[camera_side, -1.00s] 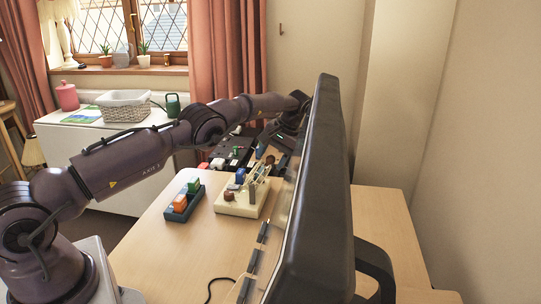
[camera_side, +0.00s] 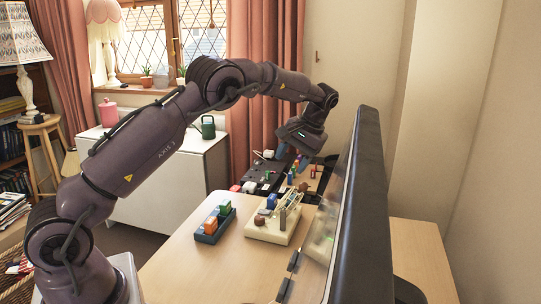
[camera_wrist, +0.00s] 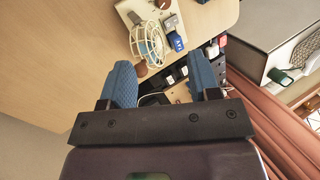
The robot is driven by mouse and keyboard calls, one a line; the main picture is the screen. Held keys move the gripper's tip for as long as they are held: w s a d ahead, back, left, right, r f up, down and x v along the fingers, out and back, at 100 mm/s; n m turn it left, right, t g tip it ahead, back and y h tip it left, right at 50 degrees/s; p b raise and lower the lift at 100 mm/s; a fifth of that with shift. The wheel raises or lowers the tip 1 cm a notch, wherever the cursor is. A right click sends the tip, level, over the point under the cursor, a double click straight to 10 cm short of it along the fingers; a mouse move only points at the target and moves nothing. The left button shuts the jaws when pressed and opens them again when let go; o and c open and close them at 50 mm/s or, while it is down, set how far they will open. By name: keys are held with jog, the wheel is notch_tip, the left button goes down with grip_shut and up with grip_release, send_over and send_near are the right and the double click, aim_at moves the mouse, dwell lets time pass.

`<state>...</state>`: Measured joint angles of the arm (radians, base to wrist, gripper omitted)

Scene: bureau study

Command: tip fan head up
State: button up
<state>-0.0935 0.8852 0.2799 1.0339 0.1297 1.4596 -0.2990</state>
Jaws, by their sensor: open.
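The fan (camera_wrist: 148,40) shows in the wrist view as a round cream wire cage with blue inside. It is on a cream base (camera_wrist: 128,12) with a brown knob, a grey piece and a blue piece. In the side view the cream base (camera_side: 262,233) stands on the desk, and the fan head there is hard to make out. My gripper (camera_wrist: 163,80) is open and empty, its two blue fingers spread apart, with the fan beyond the fingertips. In the side view my gripper (camera_side: 298,148) hangs above the far end of the desk, behind and above the base.
A dark tray (camera_side: 262,180) of small items lies at the far end of the desk. A blue tray (camera_side: 214,236) with orange and green blocks sits left of the base. A large black monitor (camera_side: 358,210) blocks the right. Bare desk (camera_side: 190,262) lies at the front left.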

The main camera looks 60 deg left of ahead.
jog(key=s+d+r, duration=0.2)
jog(key=s+r, duration=0.1)
jog(key=s, duration=0.4)
jog(key=shift+s+d+r, duration=0.25)
jog(key=shift+s+d, duration=0.05)
jog(key=shift+d, duration=0.05)
